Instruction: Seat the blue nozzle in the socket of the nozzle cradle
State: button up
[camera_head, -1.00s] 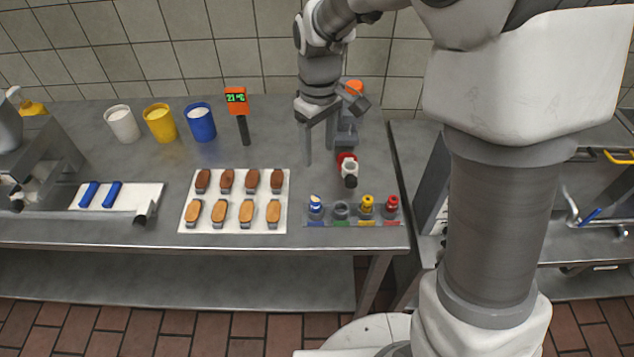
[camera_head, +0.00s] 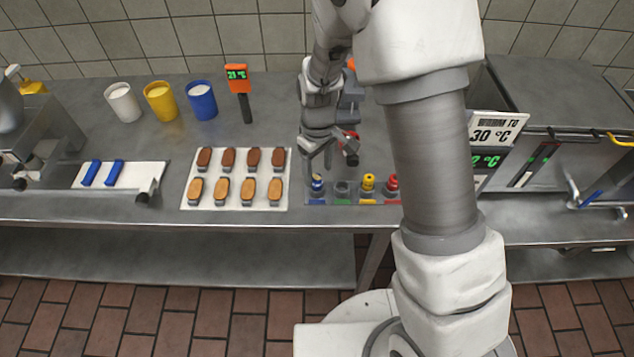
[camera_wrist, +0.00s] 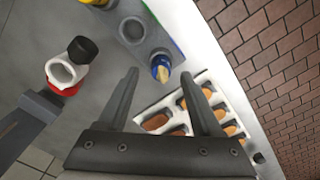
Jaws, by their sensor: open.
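The nozzle cradle (camera_head: 328,201) lies near the front edge of the steel table, with a row of sockets. The blue nozzle (camera_head: 317,183) stands in its leftmost position; in the wrist view the blue nozzle (camera_wrist: 161,68) shows a pale tip beyond the fingertips. I cannot tell how deeply it sits. An empty grey socket (camera_head: 342,188) is beside it, and it also shows in the wrist view (camera_wrist: 133,31). A yellow nozzle (camera_head: 367,183) and a red nozzle (camera_head: 391,182) stand to its right. My gripper (camera_head: 318,167) is open and empty, its fingers above the blue nozzle.
A white tray (camera_head: 236,199) of several biscuits lies left of the cradle. A red-and-white holder with a black part (camera_wrist: 66,75) is close to my gripper. White, yellow and blue cups and a thermometer (camera_head: 240,90) stand further back.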

aim_at(317, 177)
jog(key=shift+a+f, duration=0.1)
jog(key=shift+f, duration=1.65)
grip_shut()
